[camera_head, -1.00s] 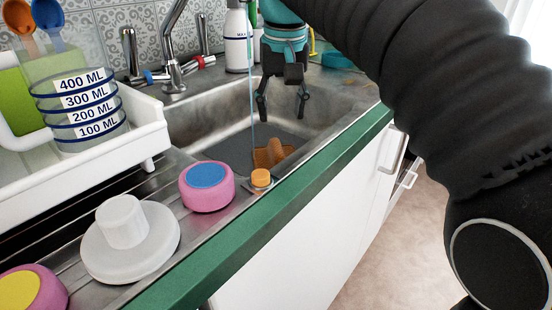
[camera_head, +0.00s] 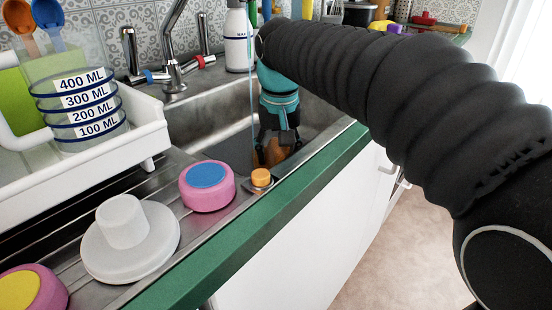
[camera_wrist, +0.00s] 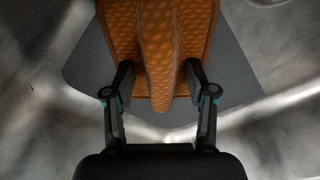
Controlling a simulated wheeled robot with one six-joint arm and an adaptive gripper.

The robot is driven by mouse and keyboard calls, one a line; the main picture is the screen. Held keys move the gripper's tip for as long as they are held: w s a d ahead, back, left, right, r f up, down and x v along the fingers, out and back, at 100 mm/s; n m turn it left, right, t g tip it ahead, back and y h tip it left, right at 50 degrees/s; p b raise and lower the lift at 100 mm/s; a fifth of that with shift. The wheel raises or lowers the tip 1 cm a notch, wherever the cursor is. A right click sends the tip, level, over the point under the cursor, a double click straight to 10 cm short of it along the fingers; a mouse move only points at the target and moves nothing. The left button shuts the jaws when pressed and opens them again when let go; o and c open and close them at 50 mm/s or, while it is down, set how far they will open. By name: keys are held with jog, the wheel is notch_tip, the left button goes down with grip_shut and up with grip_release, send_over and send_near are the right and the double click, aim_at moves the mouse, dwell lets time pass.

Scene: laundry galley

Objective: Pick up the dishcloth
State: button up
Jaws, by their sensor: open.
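The dishcloth is an orange, textured cloth (camera_wrist: 155,40) with a raised fold along its middle. It lies on a grey mat at the bottom of the sink, and part of it shows beside my gripper in the head view (camera_head: 272,152). My gripper (camera_wrist: 159,80) is open, with one finger on each side of the raised fold. The fingertips overlap the near part of the cloth in the wrist view; I cannot tell whether they touch it. In the head view my gripper (camera_head: 277,140) is down inside the sink and hides much of the cloth.
The metal sink (camera_head: 200,128) surrounds my gripper, with a green counter edge (camera_head: 265,220) on the near side. A pink and blue round object (camera_head: 208,187), an orange-capped item (camera_head: 261,178) and a white lidded piece (camera_head: 130,240) stand on the drainer. A tap (camera_head: 172,60) rises behind.

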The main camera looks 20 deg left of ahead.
aim_at(277, 145)
jog(key=shift+c, duration=0.2)
grip_shut()
notch_tip(277, 145, up, 18)
jog(key=s+d+b, duration=0.2)
jog(key=d, duration=0.6)
jog(key=s+d+b, duration=0.1)
jog(key=s+d, duration=0.2)
jog(key=d, duration=0.6)
jog(key=shift+d+b, duration=0.2)
jog(key=shift+b, duration=0.2)
